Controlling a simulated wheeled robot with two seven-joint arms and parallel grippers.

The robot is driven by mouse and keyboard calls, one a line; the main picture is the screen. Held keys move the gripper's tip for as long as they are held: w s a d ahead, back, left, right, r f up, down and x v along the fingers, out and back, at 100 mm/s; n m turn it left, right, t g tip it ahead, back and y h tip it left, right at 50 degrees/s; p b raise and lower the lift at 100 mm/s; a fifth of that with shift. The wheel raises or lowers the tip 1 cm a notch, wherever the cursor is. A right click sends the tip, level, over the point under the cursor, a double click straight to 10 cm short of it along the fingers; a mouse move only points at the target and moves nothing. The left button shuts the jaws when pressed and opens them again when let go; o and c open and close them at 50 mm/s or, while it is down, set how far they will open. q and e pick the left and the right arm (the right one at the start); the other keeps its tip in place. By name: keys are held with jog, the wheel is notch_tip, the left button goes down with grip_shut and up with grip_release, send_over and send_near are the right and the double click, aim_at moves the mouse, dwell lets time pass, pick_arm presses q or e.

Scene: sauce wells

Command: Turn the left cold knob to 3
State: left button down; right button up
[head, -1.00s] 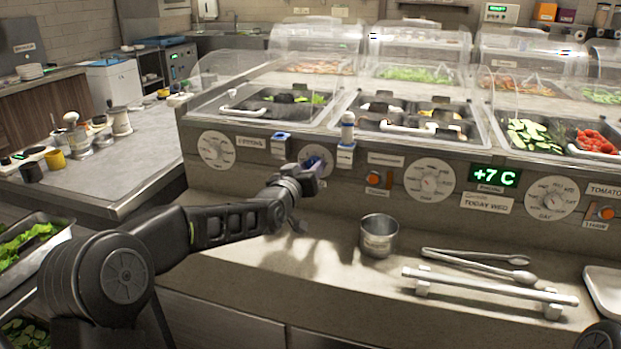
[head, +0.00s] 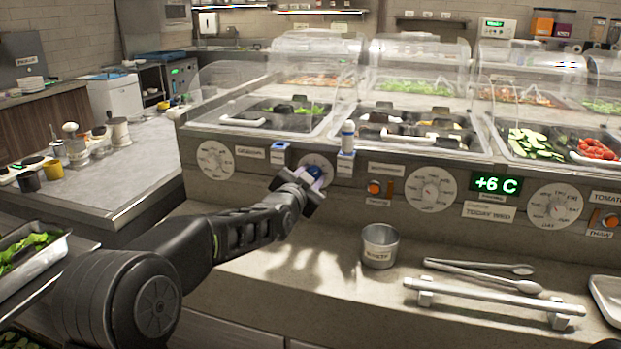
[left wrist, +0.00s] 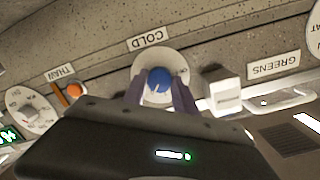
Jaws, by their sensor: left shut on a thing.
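The blue knob (head: 315,170) sits on a round pale dial (head: 310,160) on the counter's front panel, left of centre. My left gripper (head: 308,180) is shut on it. In the left wrist view the knob (left wrist: 159,80) shows between the two fingers (left wrist: 158,94), with the dial plate (left wrist: 160,56) behind and a COLD label (left wrist: 148,39) beside it. A white pointer mark shows on the knob, but I cannot read the dial's numbers. The green display (head: 496,185) reads +6 C. My right gripper is not in view.
Another dial (head: 215,160) lies left of the knob, with more dials (head: 431,189) to the right. An orange button (head: 375,187) is close by. A metal cup (head: 380,246), tongs (head: 485,272) and a rail (head: 493,299) occupy the ledge below.

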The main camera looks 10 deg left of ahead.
pick_arm(q)
jog(key=shift+m, duration=0.3)
jog(key=c, duration=1)
grip_release()
jog(key=s, duration=0.7)
jog(key=shift+s+a+r, duration=0.25)
jog(key=shift+s+r, duration=0.1)
